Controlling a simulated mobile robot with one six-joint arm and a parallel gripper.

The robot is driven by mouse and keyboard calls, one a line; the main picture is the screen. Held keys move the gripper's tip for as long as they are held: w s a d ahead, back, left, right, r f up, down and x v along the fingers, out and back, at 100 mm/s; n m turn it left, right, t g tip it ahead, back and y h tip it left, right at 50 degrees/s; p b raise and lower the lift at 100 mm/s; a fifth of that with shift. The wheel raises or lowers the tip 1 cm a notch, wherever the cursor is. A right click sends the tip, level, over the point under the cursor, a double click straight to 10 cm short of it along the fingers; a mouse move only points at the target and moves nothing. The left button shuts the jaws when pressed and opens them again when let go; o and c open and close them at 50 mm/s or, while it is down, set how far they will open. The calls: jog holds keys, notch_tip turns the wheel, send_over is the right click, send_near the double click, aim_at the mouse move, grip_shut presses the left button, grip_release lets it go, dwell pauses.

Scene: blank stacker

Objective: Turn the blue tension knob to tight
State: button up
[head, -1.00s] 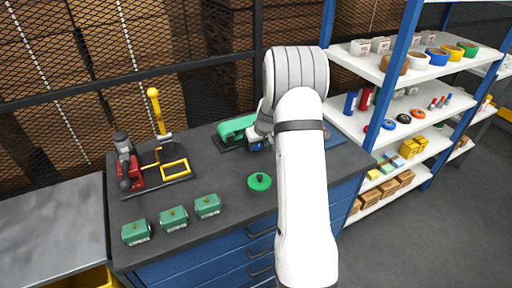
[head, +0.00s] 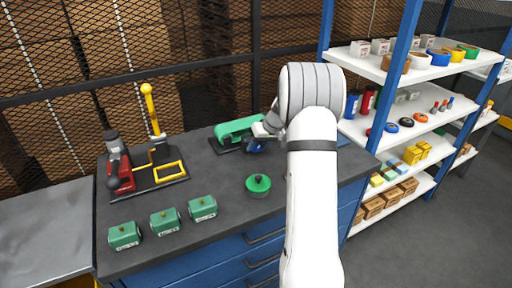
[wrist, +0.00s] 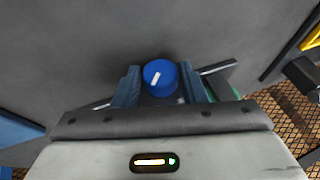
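The blue tension knob (wrist: 159,73) shows from above in the wrist view, round, with a white pointer line slanting up to the right. My gripper (wrist: 160,86) has one blue finger on each side of the knob, with narrow gaps visible, so it looks open around or just above it. Height against the knob is hard to tell. In the head view my gripper (head: 257,143) is at the right end of the green machine (head: 238,129) on the bench. There the knob cannot be told apart from the blue fingers.
The dark bench top (head: 215,170) also holds a green round knobbed part (head: 258,185), several green boxes (head: 164,221) in front, and a red and yellow fixture (head: 150,170) at left. A loaded shelf rack (head: 400,125) stands right. Mesh fencing is behind.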

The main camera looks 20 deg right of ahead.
jog(key=o, duration=0.4)
jog(key=shift+c, duration=0.2)
jog(key=v, duration=0.8)
jog(key=shift+b, duration=0.3)
jog(key=shift+w+f, duration=0.1)
jog(key=shift+w, duration=0.05)
